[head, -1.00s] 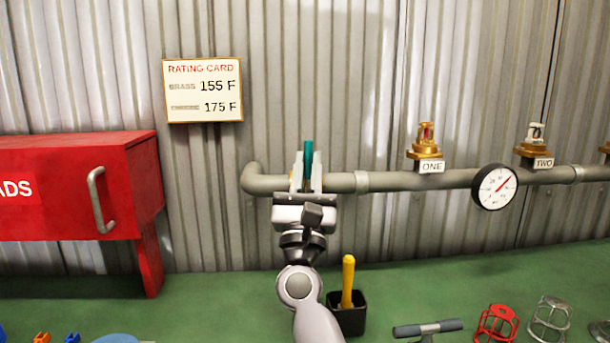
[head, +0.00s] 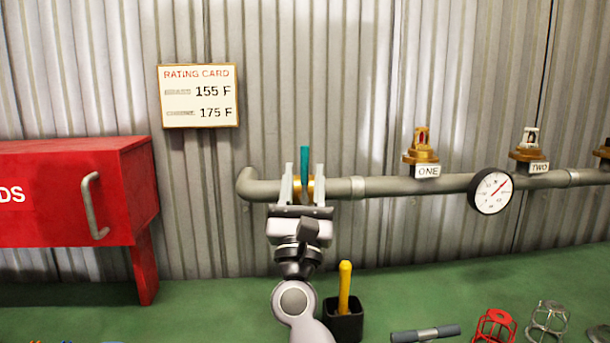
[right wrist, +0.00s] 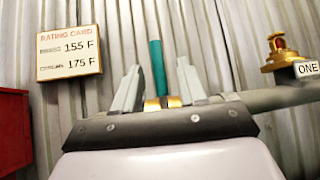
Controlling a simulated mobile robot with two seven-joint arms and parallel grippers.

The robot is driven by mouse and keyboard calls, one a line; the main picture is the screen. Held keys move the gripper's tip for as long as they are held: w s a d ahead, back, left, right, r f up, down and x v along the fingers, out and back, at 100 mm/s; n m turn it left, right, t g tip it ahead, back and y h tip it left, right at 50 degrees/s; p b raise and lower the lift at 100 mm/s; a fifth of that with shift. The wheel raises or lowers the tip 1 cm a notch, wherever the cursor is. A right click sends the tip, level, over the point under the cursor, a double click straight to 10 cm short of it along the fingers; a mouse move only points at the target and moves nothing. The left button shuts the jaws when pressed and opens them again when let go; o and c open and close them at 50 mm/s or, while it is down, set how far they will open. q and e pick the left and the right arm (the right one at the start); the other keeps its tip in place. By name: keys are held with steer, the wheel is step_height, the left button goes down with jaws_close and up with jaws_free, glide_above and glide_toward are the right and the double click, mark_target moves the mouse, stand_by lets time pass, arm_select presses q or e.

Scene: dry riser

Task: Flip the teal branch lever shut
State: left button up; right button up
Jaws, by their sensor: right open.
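The teal branch lever (head: 304,166) stands upright on a brass fitting (head: 311,188) near the left end of the grey pipe. My right gripper (head: 304,172) is open, with one finger on each side of the lever, and a gap shows on both sides. In the right wrist view the teal lever (right wrist: 158,68) rises between the two spread fingers (right wrist: 158,88), with the brass fitting below it. Whether a finger touches the lever cannot be told. My left gripper is not in view.
The grey pipe (head: 408,184) carries sprinkler heads labelled ONE (head: 421,146) and TWO (head: 529,145) and a gauge (head: 490,190). A red cabinet (head: 70,195) is at left. A yellow-handled tool in a black holder (head: 343,322), a red cage (head: 494,326) and other items lie on the green surface.

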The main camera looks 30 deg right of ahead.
steer(key=b+v, duration=0.1)
steer(key=v, duration=0.4)
steer(key=shift+s+a+f, duration=0.15)
steer(key=shift+s+f, duration=0.1)
stand_by(0.3)
